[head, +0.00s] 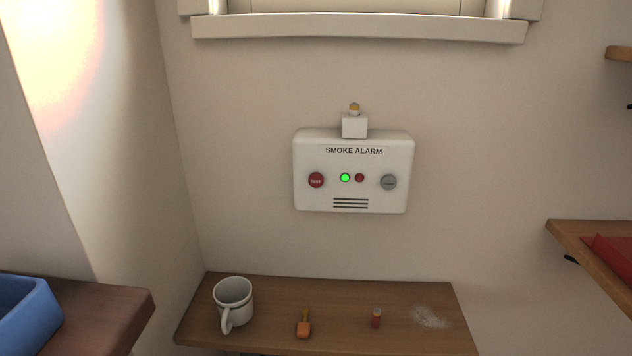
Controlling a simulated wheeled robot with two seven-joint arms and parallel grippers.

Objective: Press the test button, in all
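In the head view a white smoke alarm box (353,195) is fixed to the wall, facing me. Its red test button (316,180) is on the left of its front. A green light (345,177) glows near the middle, with a small dark red light (360,178) beside it. A grey button (388,182) is on the right. A small white block with a brass-coloured tip (354,125) sits on top of the box. Neither of my grippers is in view.
Below the alarm, a wooden shelf (350,343) holds a white mug (228,315), an orange brush-like item (303,328), a small red-and-tan cylinder (376,318) and white powder (430,317). A blue bin (28,315) is at left; shelves (572,240) stick out at right. The space before the alarm is clear.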

